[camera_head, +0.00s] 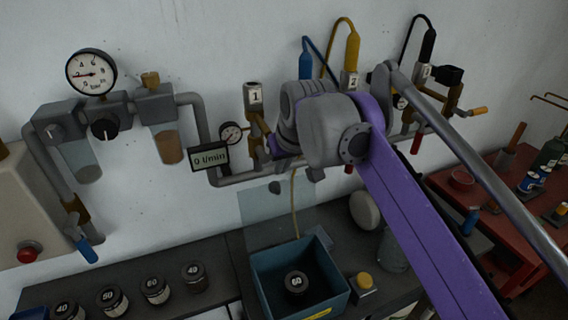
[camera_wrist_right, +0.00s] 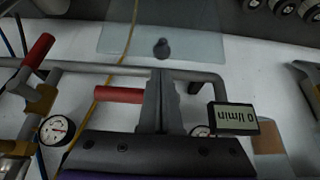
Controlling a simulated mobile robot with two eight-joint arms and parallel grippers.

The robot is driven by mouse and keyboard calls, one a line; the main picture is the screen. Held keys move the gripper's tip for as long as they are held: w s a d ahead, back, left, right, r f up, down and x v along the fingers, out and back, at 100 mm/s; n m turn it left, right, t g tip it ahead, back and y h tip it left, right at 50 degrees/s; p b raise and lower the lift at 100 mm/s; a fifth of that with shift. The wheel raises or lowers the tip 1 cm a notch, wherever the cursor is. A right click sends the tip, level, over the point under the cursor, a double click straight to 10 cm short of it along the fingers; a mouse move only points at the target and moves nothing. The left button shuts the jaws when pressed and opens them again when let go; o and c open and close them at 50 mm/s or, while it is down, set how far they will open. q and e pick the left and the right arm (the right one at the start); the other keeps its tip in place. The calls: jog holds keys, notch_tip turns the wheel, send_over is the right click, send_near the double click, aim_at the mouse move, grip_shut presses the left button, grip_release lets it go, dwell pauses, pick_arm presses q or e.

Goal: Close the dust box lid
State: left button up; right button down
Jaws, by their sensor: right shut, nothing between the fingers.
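The dust box is an open blue box (camera_head: 340,302) on the bench, with a dark round piece marked 60 (camera_head: 296,284) inside. Its clear lid (camera_head: 262,220) stands raised at the back of the box, in front of the wall. The lid also shows at the top of the wrist view (camera_wrist_right: 195,40), with a dark knob (camera_wrist_right: 162,48) on it. My right gripper (camera_wrist_right: 160,78) is shut and empty, with its fingertips pointing towards the knob. I cannot tell whether they touch. In the head view its fingers are mostly hidden by my grey wrist. My left gripper is not in view.
Pipes, valves and a flow meter reading 0 l/min (camera_head: 209,157) run along the wall close to my right wrist. A yellow-topped button block (camera_head: 364,282) stands right of the box. Several dark numbered pieces (camera_head: 156,290) line the bench to its left. A red cart (camera_head: 462,200) stands at right.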

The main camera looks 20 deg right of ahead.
jog(key=b+x, duration=0.1)
jog(key=x, duration=0.4)
jog(key=shift+s+b, duration=0.1)
jog(key=shift+b, duration=0.3)
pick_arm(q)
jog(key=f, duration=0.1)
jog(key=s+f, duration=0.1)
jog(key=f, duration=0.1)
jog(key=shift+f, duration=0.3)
pick_arm(e)
jog(key=shift+w, duration=0.3)
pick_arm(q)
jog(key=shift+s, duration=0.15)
